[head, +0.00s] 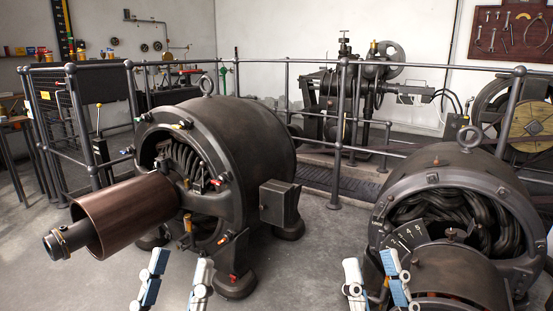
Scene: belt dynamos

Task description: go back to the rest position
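My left gripper (173,283) shows at the bottom edge, left of centre. Its two blue and white fingers stand apart with bare floor between them. My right gripper (376,279) shows at the bottom edge, right of centre. Its fingers are also spread, and I see nothing held between them. The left gripper appears in front of the left dynamo (240,140), and the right gripper overlaps the lower left of the right dynamo (435,178) in the view. I cannot tell whether the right gripper touches it. Both arms behind the grippers are out of view.
A copper-brown pulley drum (125,214) juts out from the left dynamo. Grey railings (285,62) run behind both dynamos, with machinery (350,85) beyond. A tool board (512,32) hangs at the back right. Bare concrete floor (315,245) lies between the dynamos.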

